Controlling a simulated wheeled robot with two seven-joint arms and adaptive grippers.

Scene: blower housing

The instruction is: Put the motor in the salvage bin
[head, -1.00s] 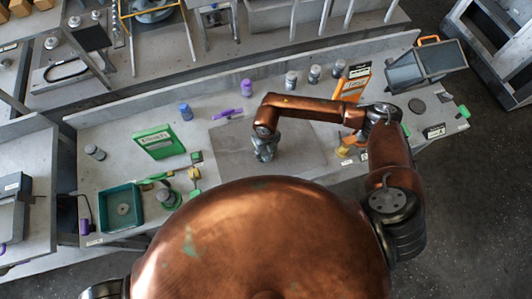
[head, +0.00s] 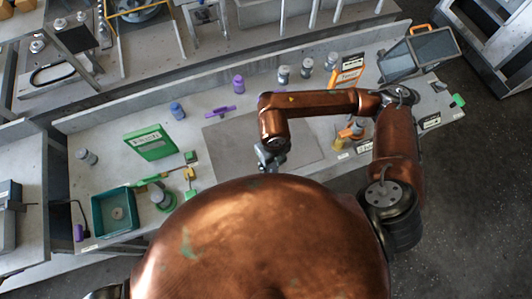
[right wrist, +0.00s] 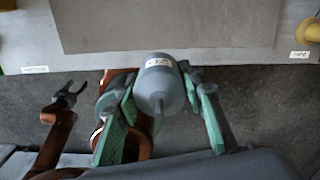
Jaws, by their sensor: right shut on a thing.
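My right gripper (right wrist: 160,110) is shut on a grey cylindrical motor (right wrist: 158,82) with a white label and a narrow shaft, held between its green fingers. In the right wrist view the motor is over the floor at the bench's edge, beside the grey mat. My left gripper (right wrist: 68,95) shows open and empty in the right wrist view. A teal open bin (head: 96,212) with a round thing inside stands at the bench's left end; its label is unreadable.
A green sign (head: 150,143), a green-based fixture (head: 163,196) and a purple tool (head: 221,112) are on the left half. A grey bin with an orange handle (head: 418,55) and an orange sign (head: 347,72) are at right. The mat (head: 225,150) looks bare.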

